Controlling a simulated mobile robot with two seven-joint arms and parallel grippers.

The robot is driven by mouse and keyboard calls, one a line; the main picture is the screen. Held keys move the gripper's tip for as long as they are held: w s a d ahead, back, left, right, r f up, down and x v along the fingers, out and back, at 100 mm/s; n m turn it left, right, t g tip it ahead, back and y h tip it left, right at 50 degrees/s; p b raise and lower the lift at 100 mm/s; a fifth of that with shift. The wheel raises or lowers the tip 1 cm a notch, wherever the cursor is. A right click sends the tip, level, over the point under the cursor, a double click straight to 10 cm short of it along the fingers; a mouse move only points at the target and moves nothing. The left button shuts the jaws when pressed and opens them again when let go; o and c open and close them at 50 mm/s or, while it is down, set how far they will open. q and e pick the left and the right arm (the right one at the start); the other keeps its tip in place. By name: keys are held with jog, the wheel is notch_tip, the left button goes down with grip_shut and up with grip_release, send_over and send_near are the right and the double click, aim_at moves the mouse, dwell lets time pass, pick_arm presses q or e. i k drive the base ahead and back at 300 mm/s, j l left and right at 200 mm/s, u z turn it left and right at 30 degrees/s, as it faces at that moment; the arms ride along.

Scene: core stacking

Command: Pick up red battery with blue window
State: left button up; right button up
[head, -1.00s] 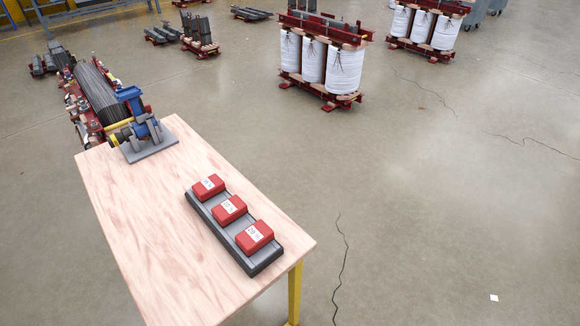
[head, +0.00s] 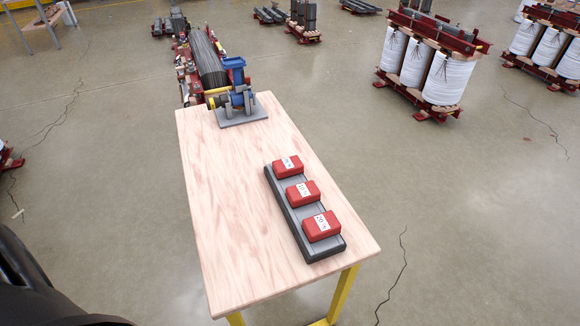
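Three red batteries sit in a row on a dark grey charger tray (head: 334,251) on the wooden table. The far battery (head: 288,167), the middle battery (head: 302,193) and the near battery (head: 321,227) each carry a white label with dark marks. The far label looks slightly bluish, but the labels are too small to read for certain. Neither gripper is in view. A dark part at the lower left looks like part of my own arm.
The light wooden table (head: 230,220) has yellow legs and much bare top left of the tray. A blue tool on a grey plate (head: 240,117) stands at its far end. White-coiled transformers (head: 446,78) stand on the floor at the back right. Floor right of the table is clear.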

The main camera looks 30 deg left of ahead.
aim_at(288, 168)
jog(key=u, duration=1.25)
